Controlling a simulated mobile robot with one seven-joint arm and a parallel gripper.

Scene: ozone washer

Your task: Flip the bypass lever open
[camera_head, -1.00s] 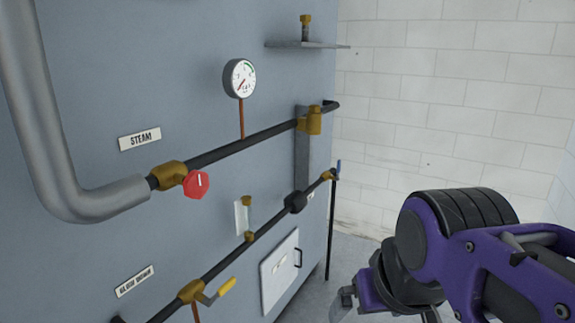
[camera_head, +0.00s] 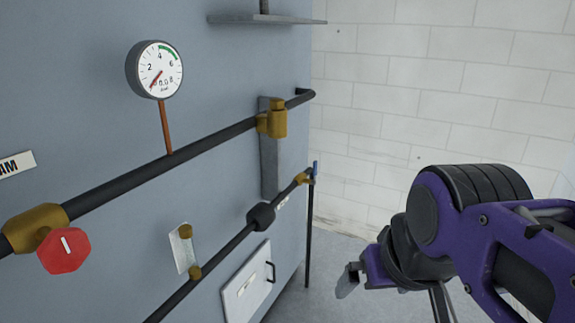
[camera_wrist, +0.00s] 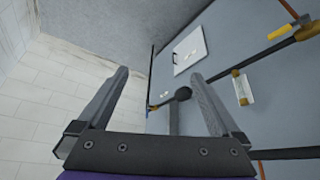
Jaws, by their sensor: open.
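Two small levers show, and no label tells which is the bypass lever. A blue lever (camera_head: 316,168) stands upright on a brass valve at the right end of the lower pipe (camera_head: 225,251) in the head view. A yellow lever (camera_wrist: 280,33) sits on the pipe at the upper right of the wrist view; it is outside the head view. My gripper (camera_wrist: 160,74) is open and empty, its two fingers spread towards the grey panel. In the head view my gripper (camera_head: 393,293) hangs at the lower right, apart from the panel and both levers.
A red knob (camera_head: 64,251) and a gauge (camera_head: 155,70) sit along the upper pipe (camera_head: 160,165). A white hatch (camera_head: 247,283) with a black handle is low on the panel (camera_head: 80,110). A shelf (camera_head: 270,20) juts out above. Clear floor lies before the white brick wall (camera_head: 430,80).

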